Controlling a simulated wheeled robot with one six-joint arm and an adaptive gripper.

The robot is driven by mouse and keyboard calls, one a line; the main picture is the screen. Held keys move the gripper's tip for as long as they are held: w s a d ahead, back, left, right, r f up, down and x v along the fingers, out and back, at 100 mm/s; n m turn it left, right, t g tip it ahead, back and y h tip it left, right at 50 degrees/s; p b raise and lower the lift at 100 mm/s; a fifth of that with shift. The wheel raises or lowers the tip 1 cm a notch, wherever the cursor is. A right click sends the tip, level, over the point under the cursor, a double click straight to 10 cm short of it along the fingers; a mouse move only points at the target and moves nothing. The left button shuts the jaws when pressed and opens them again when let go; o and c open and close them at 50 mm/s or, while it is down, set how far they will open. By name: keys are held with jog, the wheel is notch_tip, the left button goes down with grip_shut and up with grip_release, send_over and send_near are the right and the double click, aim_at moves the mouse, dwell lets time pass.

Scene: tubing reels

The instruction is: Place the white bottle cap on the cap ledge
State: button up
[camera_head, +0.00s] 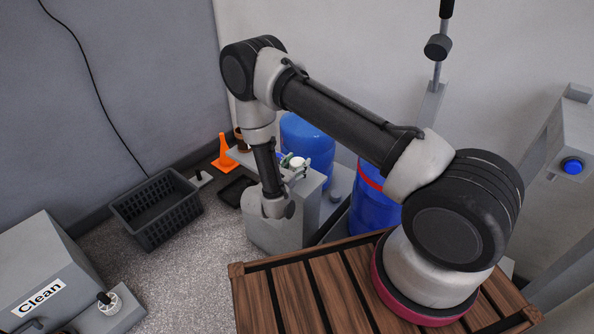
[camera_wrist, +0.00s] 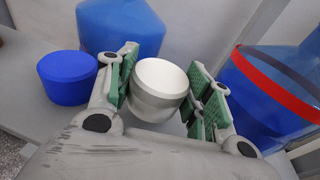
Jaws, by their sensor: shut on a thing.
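The white bottle cap (camera_wrist: 160,82) is held between the green-padded fingers of my gripper (camera_wrist: 165,90) in the wrist view. In the head view the white cap (camera_head: 298,162) shows small at my gripper (camera_head: 296,168), above a grey stand (camera_head: 310,210). The underside of the cap is hidden by the gripper body. A blue cap (camera_wrist: 67,80) sits on a grey surface to the left of the fingers, apart from them. I cannot tell which surface is the cap ledge.
Blue bottles stand behind the gripper (camera_head: 307,145) and to its right, the latter with a red band (camera_wrist: 272,86). An orange cone (camera_head: 223,152), a black basket (camera_head: 157,210) and a grey box labelled "Clean" (camera_head: 45,270) are at left.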

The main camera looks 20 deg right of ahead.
jog(key=shift+f, duration=1.25)
jog(key=shift+f, duration=0.15)
jog(key=o, duration=0.8)
